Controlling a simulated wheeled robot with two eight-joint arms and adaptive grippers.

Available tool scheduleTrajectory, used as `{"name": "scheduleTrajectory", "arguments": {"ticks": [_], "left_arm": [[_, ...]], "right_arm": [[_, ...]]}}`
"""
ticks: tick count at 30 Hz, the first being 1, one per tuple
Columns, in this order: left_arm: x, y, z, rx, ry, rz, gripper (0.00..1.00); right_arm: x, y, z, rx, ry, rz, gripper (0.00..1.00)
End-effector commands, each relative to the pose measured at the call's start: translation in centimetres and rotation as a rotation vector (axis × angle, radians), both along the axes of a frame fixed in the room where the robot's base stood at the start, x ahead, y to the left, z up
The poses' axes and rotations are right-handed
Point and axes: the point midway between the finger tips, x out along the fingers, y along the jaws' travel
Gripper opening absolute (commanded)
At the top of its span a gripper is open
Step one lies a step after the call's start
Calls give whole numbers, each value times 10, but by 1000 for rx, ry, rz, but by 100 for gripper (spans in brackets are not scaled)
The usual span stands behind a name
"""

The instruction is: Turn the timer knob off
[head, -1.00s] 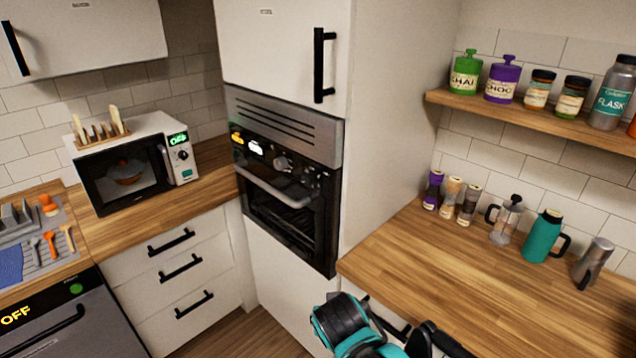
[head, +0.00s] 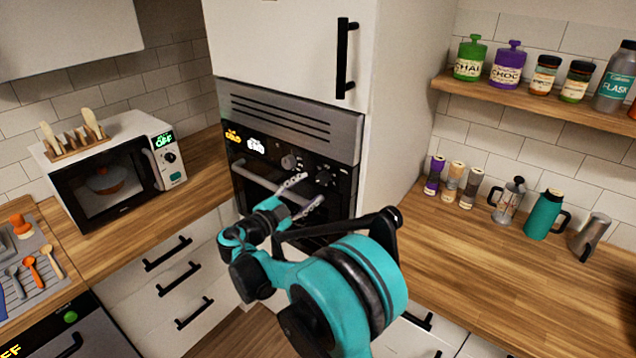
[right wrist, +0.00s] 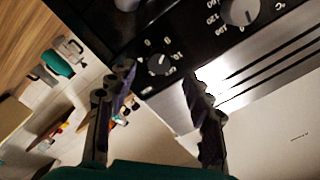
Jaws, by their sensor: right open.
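The oven (head: 290,122) stands built into the tall white cabinet. On its black panel is a small black knob (head: 324,177) with numbers around it, which looks like the timer knob. In the right wrist view this knob (right wrist: 159,64) shows just beyond and between my fingertips. A larger silver knob (head: 290,162) with temperature marks sits beside it; it also shows in the right wrist view (right wrist: 240,11). My right gripper (head: 306,190) is open and empty in front of the panel, its fingers pointing at the black knob, apparently not touching it. My left gripper is not in view.
The oven handle (head: 252,178) crosses below the panel, close to my gripper. A black cabinet handle (head: 346,58) is above. A microwave (head: 112,178) stands left. The right counter (head: 480,265) holds grinders, a press and a teal jug (head: 543,215).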

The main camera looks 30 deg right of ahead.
Motion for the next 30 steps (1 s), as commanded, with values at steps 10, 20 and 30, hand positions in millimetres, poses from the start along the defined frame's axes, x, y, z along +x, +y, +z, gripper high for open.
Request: {"name": "scheduleTrajectory", "arguments": {"ticks": [10, 20, 30], "left_arm": [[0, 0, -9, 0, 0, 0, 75], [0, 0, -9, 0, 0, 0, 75], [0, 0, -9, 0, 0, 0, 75]], "right_arm": [[18, -46, -1, 1, 3, -1, 51], [20, -50, 0, 1, 4, 0, 51], [20, -50, 0, 1, 4, 0, 1]]}}
